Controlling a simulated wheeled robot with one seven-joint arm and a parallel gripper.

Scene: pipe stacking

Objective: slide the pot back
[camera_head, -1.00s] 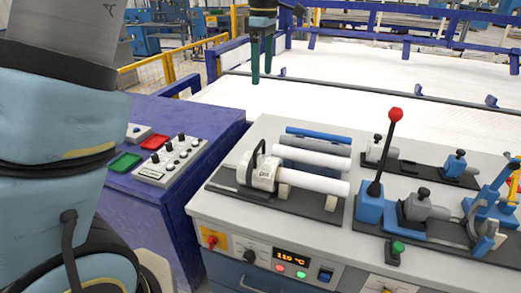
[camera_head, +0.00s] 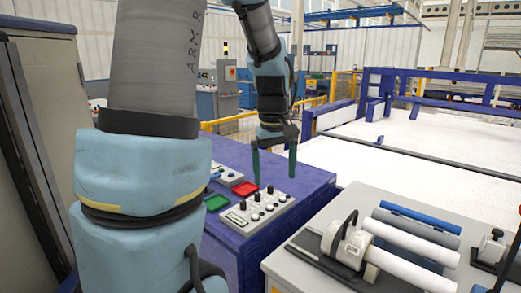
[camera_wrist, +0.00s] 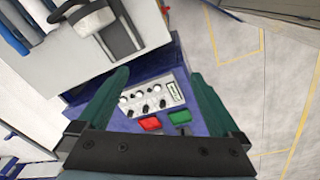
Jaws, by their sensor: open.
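No thing is clearly marked as the pot. A white cylindrical unit with a black handle (camera_head: 347,250) sits on the grey bench at the right, at the end of a white pipe (camera_head: 400,268). It also shows at the top left of the wrist view (camera_wrist: 94,20). A light control panel with several black knobs (camera_head: 262,216) lies on the blue cabinet; this panel shows between my fingers in the wrist view (camera_wrist: 152,97). My gripper (camera_head: 274,172) is open and empty, pointing down above or behind the panel. Its height above it is hard to tell.
A red tray-like pad (camera_head: 245,188) and a green one (camera_head: 216,203) lie beside the panel. Blue and grey pipes (camera_head: 412,236) lie on the bench. A gap separates the blue cabinet (camera_head: 312,187) from the bench. A white bed with blue rails (camera_head: 435,130) stands behind.

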